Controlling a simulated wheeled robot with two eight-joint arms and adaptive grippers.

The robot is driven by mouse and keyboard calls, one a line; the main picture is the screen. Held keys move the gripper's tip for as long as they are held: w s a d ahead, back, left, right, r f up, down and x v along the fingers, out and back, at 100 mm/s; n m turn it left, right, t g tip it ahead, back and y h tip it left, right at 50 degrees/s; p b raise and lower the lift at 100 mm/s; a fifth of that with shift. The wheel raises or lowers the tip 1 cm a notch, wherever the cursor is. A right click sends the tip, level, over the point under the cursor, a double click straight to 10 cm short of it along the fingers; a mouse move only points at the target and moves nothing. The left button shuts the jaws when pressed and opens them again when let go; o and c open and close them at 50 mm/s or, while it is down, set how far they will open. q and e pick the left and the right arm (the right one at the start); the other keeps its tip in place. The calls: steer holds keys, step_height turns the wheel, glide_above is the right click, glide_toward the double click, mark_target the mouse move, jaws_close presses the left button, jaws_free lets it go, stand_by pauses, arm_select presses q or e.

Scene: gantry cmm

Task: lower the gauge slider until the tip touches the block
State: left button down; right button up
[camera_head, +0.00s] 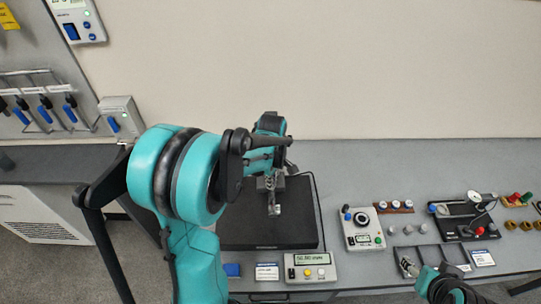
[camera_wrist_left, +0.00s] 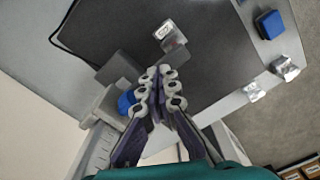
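My left gripper (camera_head: 270,183) is over the back of the dark plate (camera_head: 240,232), its arm in front of the wall. In the left wrist view its fingertips (camera_wrist_left: 159,74) are together with nothing visible between them. A blue part (camera_wrist_left: 126,102), perhaps the slider's knob, shows beside and behind the fingers, near a grey post (camera_wrist_left: 116,70). A small silvery block (camera_wrist_left: 172,38) stands on the plate beyond the fingertips; it also shows in the head view (camera_head: 277,209). The gauge tip and its gap to the block cannot be made out.
A display box with buttons (camera_head: 310,267) and a blue block (camera_head: 232,270) stand before the plate. A dial box (camera_head: 362,228) and a black fixture (camera_head: 465,217) with a red knob are to the right. A wall switch box (camera_head: 122,117) hangs at the left.

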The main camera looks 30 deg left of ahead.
arm_select(q)
steer(key=shift+f+b, duration=0.3)
steer(key=shift+f, duration=0.05)
stand_by(0.3)
steer(key=shift+r+p, duration=2.55)
steer(key=shift+r, duration=1)
